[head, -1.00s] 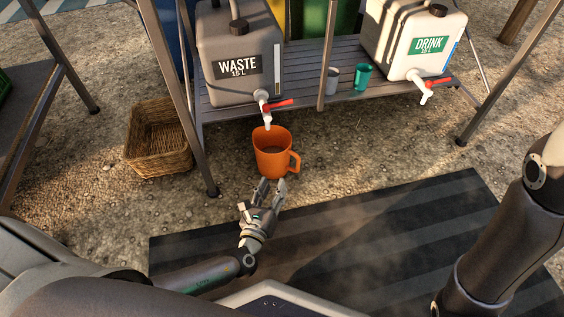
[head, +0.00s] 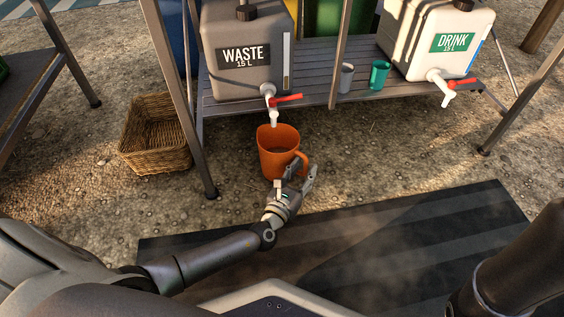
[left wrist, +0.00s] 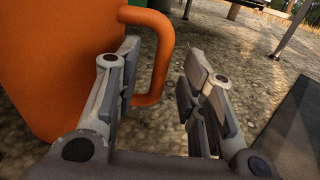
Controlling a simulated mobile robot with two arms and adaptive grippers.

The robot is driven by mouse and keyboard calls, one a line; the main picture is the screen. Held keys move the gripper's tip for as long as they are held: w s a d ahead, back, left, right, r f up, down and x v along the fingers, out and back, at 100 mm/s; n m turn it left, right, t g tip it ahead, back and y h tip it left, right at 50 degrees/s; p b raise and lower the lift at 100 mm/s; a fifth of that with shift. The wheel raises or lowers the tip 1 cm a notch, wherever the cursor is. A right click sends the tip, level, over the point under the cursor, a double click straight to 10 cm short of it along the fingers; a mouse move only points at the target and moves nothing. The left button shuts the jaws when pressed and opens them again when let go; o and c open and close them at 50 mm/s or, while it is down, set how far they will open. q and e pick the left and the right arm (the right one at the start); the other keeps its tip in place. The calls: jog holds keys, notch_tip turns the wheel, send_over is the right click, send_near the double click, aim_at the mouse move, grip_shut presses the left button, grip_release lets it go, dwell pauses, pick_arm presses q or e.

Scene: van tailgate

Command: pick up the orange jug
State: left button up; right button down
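The orange jug (head: 275,151) stands upright on the gravel below the tap of the grey WASTE container, its handle turned to the right. My left gripper (head: 301,173) is at the near right side of the jug, by the handle. In the left wrist view the jug (left wrist: 60,60) fills the left side. Its handle (left wrist: 163,60) shows in the gap between the two spread fingers (left wrist: 160,80), with the left finger close to the jug's wall. The fingers are open and not closed on the handle. My right arm shows at the right edge, but its gripper is out of view.
The WASTE container (head: 243,55) and white DRINK container (head: 430,40) stand on a slatted shelf (head: 320,90). The WASTE tap (head: 272,110) hangs just above the jug. A grey cup and a green cup (head: 380,73) stand between. A wicker basket (head: 155,135) is left; a striped mat (head: 400,235) lies in front.

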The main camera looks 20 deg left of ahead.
pick_arm(q)
jog(key=shift+w+d, duration=0.1)
jog(key=shift+w, duration=0.95)
grip_shut()
